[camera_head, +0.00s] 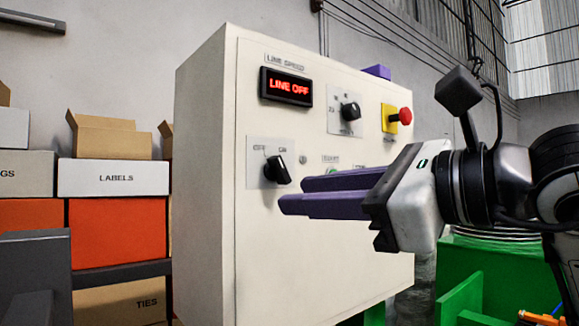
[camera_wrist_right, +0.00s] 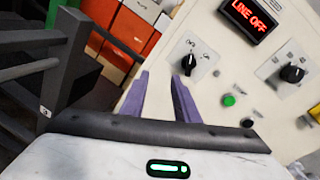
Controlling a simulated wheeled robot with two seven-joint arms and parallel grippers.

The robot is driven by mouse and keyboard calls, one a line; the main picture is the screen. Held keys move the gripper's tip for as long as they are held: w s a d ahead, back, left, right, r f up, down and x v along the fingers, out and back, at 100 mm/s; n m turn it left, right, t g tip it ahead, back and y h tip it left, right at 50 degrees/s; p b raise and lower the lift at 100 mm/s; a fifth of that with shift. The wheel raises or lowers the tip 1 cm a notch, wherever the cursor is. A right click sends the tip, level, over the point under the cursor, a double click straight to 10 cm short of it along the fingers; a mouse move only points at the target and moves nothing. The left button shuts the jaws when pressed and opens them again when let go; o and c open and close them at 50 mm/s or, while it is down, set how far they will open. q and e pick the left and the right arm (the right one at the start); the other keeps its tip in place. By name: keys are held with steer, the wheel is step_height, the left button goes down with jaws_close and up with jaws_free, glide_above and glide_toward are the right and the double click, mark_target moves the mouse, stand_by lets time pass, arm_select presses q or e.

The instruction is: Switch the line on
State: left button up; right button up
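The cream control cabinet (camera_head: 330,245) has a red display reading LINE OFF (camera_head: 287,86), which also shows in the wrist view (camera_wrist_right: 247,15). Below it is a black rotary switch (camera_head: 277,170) on a plate marked OFF at left and ON at right. The switch also shows in the right wrist view (camera_wrist_right: 190,65); I cannot tell its exact setting. My right gripper (camera_head: 292,194) has its purple fingers apart with nothing between them. Its fingertips are just right of and below the switch in the head view. In the wrist view the gripper (camera_wrist_right: 160,78) points toward the switch. My left gripper is not in view.
A second black knob (camera_head: 350,110) and a red emergency button (camera_head: 404,116) sit to the upper right. A green button (camera_wrist_right: 228,100) is low on the panel. Cartons (camera_head: 113,178) are stacked left of the cabinet. A green container (camera_head: 490,275) stands at right.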

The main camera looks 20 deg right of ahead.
mark_target(282, 167)
steer(key=d+r+m+t+h, duration=0.1)
steer(key=d+r+t+h, duration=0.1)
steer(key=d+r, duration=0.15)
steer(key=p+x, duration=0.2)
steer(key=x, duration=0.6)
steer(key=shift+w+a+r+p, duration=0.1)
steer(key=shift+a+p, duration=0.05)
steer(key=shift+p, duration=0.25)
steer(key=shift+w+a, duration=0.25)
steer(key=shift+w, duration=0.35)
jaws_close()
